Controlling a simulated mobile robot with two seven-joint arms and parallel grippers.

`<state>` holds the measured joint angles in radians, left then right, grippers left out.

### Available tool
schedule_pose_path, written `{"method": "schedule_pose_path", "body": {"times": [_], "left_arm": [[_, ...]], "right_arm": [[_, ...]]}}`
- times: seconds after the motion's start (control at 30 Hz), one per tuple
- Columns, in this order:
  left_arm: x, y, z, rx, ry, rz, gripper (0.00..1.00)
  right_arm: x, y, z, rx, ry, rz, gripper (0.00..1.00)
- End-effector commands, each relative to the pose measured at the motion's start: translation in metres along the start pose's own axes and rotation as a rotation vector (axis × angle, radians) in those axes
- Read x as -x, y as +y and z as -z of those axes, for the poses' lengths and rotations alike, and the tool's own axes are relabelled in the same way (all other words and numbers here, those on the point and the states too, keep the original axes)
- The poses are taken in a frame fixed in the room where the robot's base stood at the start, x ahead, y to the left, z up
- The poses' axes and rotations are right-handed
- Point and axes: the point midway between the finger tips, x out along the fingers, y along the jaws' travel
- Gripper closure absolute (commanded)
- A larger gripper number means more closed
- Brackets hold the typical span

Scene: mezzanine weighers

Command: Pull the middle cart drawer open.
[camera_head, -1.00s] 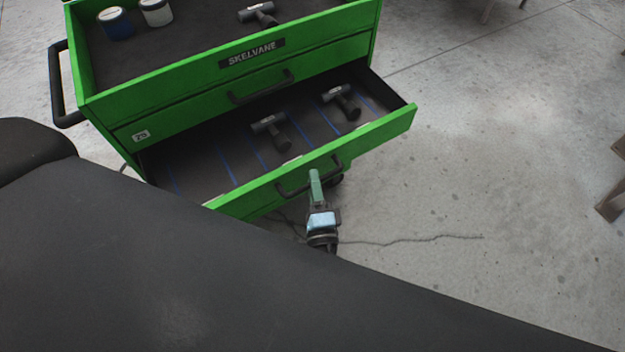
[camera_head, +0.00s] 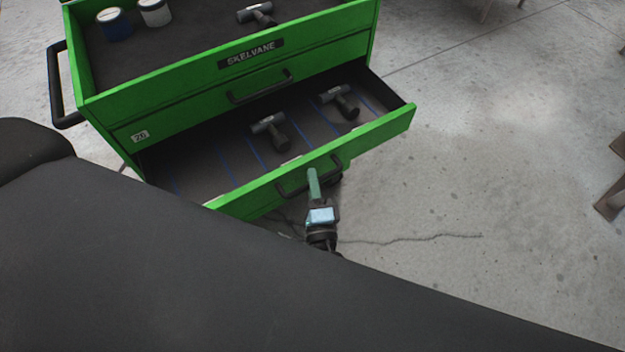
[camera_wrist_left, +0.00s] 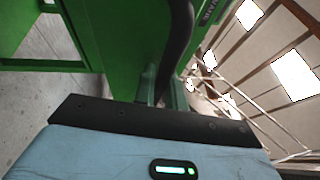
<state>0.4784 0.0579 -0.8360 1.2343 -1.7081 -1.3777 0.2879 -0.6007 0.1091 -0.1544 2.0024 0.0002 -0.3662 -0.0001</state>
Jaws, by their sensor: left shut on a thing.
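The green cart (camera_head: 225,60) stands at the upper left in the head view. Its middle drawer (camera_head: 365,138) is out, with two dark hammer-like tools (camera_head: 269,128) (camera_head: 340,99) inside on a black, blue-lined floor. My left gripper (camera_head: 313,180) is at the drawer's black bar handle (camera_head: 293,183), shut on it. In the left wrist view the handle (camera_wrist_left: 180,45) runs up between the fingers (camera_wrist_left: 163,85), close to the green drawer front (camera_wrist_left: 120,40). My right gripper is not in view.
The top tray holds a blue-based can (camera_head: 115,24), a white can (camera_head: 155,12) and another dark tool (camera_head: 257,13). A closed drawer with its own handle (camera_head: 260,87) sits above the open one. Bare concrete floor (camera_head: 470,170) lies right of the cart.

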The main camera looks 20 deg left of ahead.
Motion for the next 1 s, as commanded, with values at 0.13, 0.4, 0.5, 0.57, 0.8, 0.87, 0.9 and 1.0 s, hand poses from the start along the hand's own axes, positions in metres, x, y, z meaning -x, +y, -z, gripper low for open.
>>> {"method": "schedule_pose_path", "body": {"times": [0.13,0.4,0.5,0.57,0.8,0.87,0.9,1.0], "left_arm": [[0.02,-0.001,0.008,0.002,0.002,-0.005,1.0],[0.031,-0.007,0.013,0.001,-0.001,0.0,1.0],[0.031,-0.007,0.013,0.001,-0.001,0.001,0.86],[0.031,-0.007,0.013,0.001,0.0,0.0,0.78],[0.031,-0.006,0.013,0.0,0.0,0.0,0.66],[0.031,-0.006,0.013,0.0,0.0,0.0,0.66],[0.031,-0.006,0.013,0.0,0.0,0.0,0.66],[0.035,-0.006,0.013,0.0,0.0,-0.001,0.66]], "right_arm": [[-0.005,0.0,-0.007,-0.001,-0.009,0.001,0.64],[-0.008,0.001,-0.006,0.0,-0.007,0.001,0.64],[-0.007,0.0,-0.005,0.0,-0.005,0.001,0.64],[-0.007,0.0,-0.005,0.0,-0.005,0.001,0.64],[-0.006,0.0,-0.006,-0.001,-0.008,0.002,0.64],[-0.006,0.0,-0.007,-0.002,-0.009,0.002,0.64],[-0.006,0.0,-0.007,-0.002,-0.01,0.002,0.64],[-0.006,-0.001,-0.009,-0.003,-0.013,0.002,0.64]]}}
